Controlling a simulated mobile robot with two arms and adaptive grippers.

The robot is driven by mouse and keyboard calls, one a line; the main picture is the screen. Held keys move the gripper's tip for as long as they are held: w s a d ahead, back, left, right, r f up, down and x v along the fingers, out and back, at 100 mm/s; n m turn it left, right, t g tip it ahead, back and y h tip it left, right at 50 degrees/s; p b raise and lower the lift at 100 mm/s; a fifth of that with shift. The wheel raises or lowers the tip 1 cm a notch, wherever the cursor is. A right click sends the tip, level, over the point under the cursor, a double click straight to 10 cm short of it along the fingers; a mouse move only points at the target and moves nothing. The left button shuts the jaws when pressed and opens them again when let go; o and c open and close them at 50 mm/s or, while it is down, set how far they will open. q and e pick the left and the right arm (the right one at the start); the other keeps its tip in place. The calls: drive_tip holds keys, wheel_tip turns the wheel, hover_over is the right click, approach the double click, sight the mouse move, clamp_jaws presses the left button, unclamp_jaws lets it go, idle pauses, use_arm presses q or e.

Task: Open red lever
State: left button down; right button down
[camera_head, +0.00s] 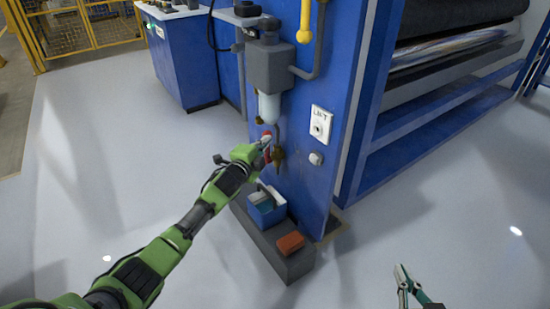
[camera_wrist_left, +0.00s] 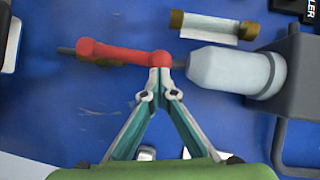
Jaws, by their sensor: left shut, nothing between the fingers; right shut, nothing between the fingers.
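The red lever (camera_wrist_left: 115,52) is on the blue machine column. In the left wrist view it lies roughly across the picture, with a rounded knob at its left end and a hub at its right end. My left gripper (camera_wrist_left: 158,82) is shut and empty, its fingertips at the hub end, touching or very close. In the head view the left gripper (camera_head: 266,143) partly covers the red lever (camera_head: 268,156). My right gripper (camera_head: 402,272) is shut and empty at the lower right, far from the lever.
A grey unit with a pale bowl (camera_head: 268,108) hangs above the lever, and a brass fitting is beside it. A white LMT switch plate (camera_head: 321,123) is to the right. A grey plinth (camera_head: 290,262) below bears a blue box and an orange-brown block. The floor around is clear.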

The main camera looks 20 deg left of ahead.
drive_tip(key=shift+s+d+f+g, duration=0.2)
drive_tip(key=shift+s+f+g, duration=0.2)
drive_tip(key=shift+f, duration=0.25)
drive_tip(key=shift+s+d+f+g, duration=0.15)
drive_tip(key=shift+s+f+g, duration=0.2)
drive_tip(key=shift+f, duration=0.25)
